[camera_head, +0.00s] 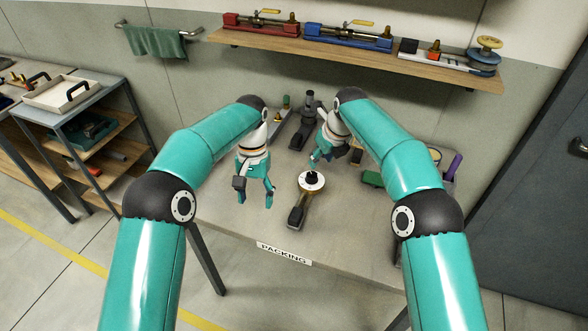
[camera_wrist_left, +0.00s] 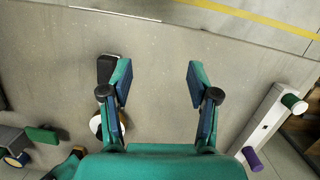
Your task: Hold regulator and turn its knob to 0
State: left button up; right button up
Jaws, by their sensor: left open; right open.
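The regulator (camera_head: 312,188) lies on the packing table (camera_head: 240,222), with a round white, brass-rimmed dial, a black knob (camera_head: 312,176) on top and a dark handle (camera_head: 297,213) toward the front edge. My left gripper (camera_head: 256,201) is open and empty, pointing down to the left of the regulator. In the left wrist view, its fingers (camera_wrist_left: 158,80) are apart over bare tabletop; the dark handle (camera_wrist_left: 106,66) and dial edge show beside the left finger, which hides part of them. My right gripper (camera_head: 316,163) is open just behind the knob; contact cannot be told.
Behind the arms stand a dark upright fixture (camera_head: 306,112) and a green-topped item (camera_head: 286,103). Green and purple parts (camera_head: 452,167) lie at the table's right. A shelf (camera_head: 390,62) with valve assemblies hangs on the wall. The front-left tabletop is clear.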

pick_arm(q)
jog(key=w+d+r+t, duration=0.2)
jog(key=w+d+r, duration=0.1)
jog(key=d+r, duration=0.25)
jog(key=m, duration=0.2)
send_near(296, 213)
jog(key=f, duration=0.9)
jog(key=shift+s+a+f, duration=0.15)
jog(key=shift+s+f, duration=0.05)
jog(key=shift+f, duration=0.15)
jog(key=shift+c, duration=0.3)
grip_shut()
